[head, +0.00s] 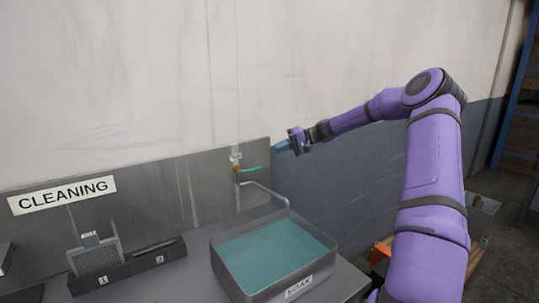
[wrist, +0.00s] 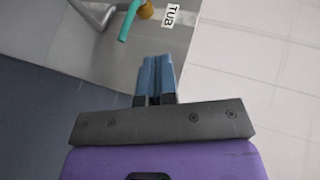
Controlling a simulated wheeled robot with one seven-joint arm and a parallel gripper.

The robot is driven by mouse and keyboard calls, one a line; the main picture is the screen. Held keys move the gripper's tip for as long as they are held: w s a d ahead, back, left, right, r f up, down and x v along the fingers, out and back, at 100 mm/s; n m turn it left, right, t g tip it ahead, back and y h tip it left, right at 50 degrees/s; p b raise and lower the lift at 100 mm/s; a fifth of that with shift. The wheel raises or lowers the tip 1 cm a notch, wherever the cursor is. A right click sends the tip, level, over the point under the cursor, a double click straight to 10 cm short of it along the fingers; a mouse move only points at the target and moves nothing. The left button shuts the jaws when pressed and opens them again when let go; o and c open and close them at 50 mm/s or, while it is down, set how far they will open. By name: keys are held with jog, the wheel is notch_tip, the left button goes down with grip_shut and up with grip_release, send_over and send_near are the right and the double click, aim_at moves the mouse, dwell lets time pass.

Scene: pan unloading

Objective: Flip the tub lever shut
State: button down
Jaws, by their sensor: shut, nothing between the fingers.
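The tub lever (head: 250,170) is a teal handle on a brass fitting at the wall, above the back of the soak tub. It also shows at the top of the wrist view (wrist: 130,20), beside a white TUB label (wrist: 171,15). The soak tub (head: 229,283) is a grey basin filled with teal liquid, with a SOAK label on its front. My gripper (head: 279,147) is shut and empty, up and to the right of the lever in the head view. Its blue fingers (wrist: 156,62) are together in the wrist view, apart from the lever.
A grey spout (head: 270,191) bends from the wall over the tub. A dark rack (head: 127,269) with numbered slots stands left of the tub under a CLEANING sign (head: 62,195). An orange crate (head: 381,257) is at the right, partly behind my arm.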

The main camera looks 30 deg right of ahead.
jog(key=shift+v, duration=1.25)
jog(key=s+a+r+n+g+h, duration=0.1)
jog(key=s+a+r+g+h, duration=0.2)
jog(key=a, duration=0.7)
jog(key=s+a+r+n+g+h, duration=0.2)
jog(key=s+a, duration=0.2)
jog(key=a, duration=0.6)
jog(key=s+a+r+h, duration=0.2)
jog(key=s+a, duration=0.1)
jog(key=s, duration=0.4)
jog(key=s+a+r+t+h, duration=0.1)
jog(key=s+a+r+h, duration=0.15)
jog(key=s, duration=0.55)
jog(key=s+a+r+h, duration=0.2)
jog(key=s+a+r, duration=0.15)
jog(key=s, duration=0.35)
jog(key=s+f+t, duration=0.1)
jog(key=s+t, duration=0.1)
jog(key=s, duration=1.1)
jog(key=shift+s+d+n+h, duration=0.15)
jog(key=shift+d+n+h, duration=0.15)
jog(key=shift+n+h, duration=0.1)
